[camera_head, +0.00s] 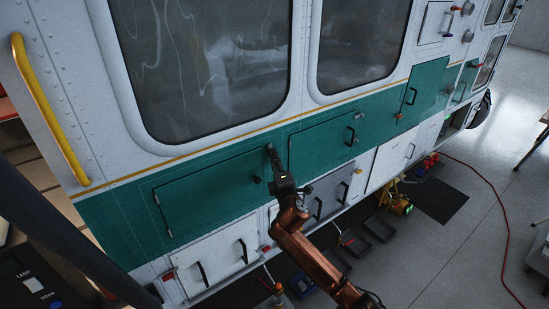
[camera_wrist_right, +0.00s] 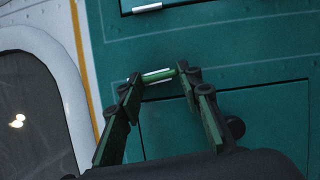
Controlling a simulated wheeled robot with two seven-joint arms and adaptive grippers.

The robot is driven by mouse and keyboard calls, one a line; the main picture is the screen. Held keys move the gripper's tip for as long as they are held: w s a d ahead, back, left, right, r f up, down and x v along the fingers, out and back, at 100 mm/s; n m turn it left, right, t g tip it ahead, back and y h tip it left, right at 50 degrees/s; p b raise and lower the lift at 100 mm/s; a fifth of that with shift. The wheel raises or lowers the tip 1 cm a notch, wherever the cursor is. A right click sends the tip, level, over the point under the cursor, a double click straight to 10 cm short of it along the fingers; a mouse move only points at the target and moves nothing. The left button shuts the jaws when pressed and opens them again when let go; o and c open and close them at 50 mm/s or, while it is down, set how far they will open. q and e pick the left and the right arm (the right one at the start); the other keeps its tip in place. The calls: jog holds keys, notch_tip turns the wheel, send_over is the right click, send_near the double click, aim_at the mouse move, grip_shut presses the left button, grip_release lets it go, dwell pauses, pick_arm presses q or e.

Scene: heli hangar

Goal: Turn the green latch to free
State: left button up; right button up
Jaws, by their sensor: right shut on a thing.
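The green latch (camera_wrist_right: 157,75) is a short bar with pale edges. It sits near the edge of a green hatch panel (camera_wrist_right: 230,130) on the vehicle's side. My right gripper (camera_wrist_right: 156,77) has one finger at each end of the latch and is shut on it. In the head view my right gripper (camera_head: 270,150) reaches up against the green band, at the upper right corner of the left hatch (camera_head: 215,190). There the gripper hides the latch. My left gripper is not in view.
A round dark knob (camera_wrist_right: 236,127) stands out from the panel beside the right finger. Another pale latch (camera_wrist_right: 147,8) shows at the top of the wrist view. Below are white doors with black handles (camera_head: 243,251). A yellow rail (camera_head: 48,110) is at left; trays (camera_head: 380,229) lie on the floor.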

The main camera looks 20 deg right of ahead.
jog(key=shift+m+g, duration=0.3)
jog(key=shift+m, duration=0.4)
jog(key=o, duration=1.2)
jog(key=shift+d, duration=0.1)
jog(key=shift+c, duration=0.2)
jog(key=s, duration=1.2)
jog(key=shift+a, duration=0.3)
